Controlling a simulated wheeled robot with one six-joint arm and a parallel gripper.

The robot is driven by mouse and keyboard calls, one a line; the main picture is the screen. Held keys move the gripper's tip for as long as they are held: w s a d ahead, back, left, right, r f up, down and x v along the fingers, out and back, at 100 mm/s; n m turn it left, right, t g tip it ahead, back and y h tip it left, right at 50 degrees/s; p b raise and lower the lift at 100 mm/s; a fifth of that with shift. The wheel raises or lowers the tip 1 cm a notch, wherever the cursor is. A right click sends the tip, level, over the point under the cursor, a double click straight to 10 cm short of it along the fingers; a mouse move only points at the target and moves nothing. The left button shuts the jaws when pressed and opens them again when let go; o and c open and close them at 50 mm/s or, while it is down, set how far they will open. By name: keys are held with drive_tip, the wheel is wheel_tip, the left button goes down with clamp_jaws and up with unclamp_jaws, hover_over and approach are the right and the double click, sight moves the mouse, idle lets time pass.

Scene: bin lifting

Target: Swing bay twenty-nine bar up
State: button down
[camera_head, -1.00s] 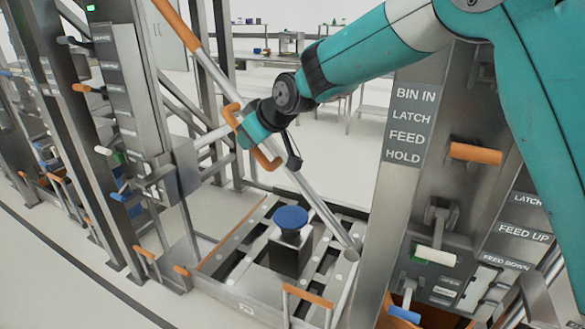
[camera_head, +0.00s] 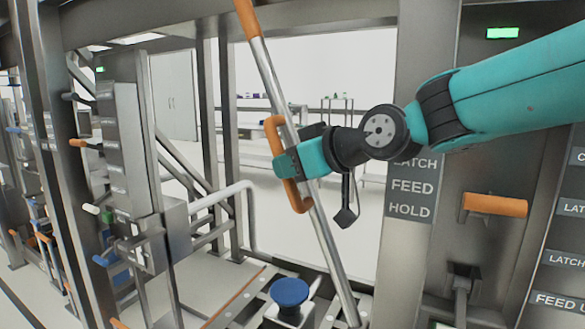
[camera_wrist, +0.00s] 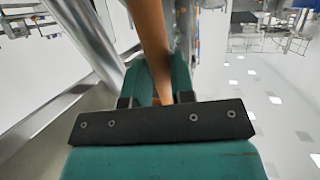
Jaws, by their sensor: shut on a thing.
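The long steel bar (camera_head: 319,220) with an orange upper end (camera_head: 246,16) leans with its top to the left and its foot low in the bay. An orange side handle (camera_head: 272,128) sits partway up the bar. My gripper (camera_head: 287,165) is shut on this handle, and its fingers hide the handle's middle. In the wrist view my gripper (camera_wrist: 160,92) is closed around an orange piece (camera_wrist: 148,30) that runs upward out of the picture.
A blue round knob (camera_head: 289,292) stands low beside the bar's foot. A steel post with labels FEED and HOLD (camera_head: 411,190) and an orange lever (camera_head: 495,205) are at the right. A steel panel (camera_head: 125,165) with levers stands left. Open space shows behind the bar.

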drive_tip(key=shift+r, duration=0.1)
drive_tip(key=c, duration=1)
unclamp_jaws()
drive_tip(key=shift+o, duration=0.2)
drive_tip(key=shift+d, duration=0.1)
drive_tip(key=b+v, duration=0.1)
drive_tip(key=v, duration=1.6)
drive_tip(key=shift+b, duration=0.4)
drive_tip(key=shift+s+r, duration=0.1)
drive_tip(key=shift+c, duration=0.3)
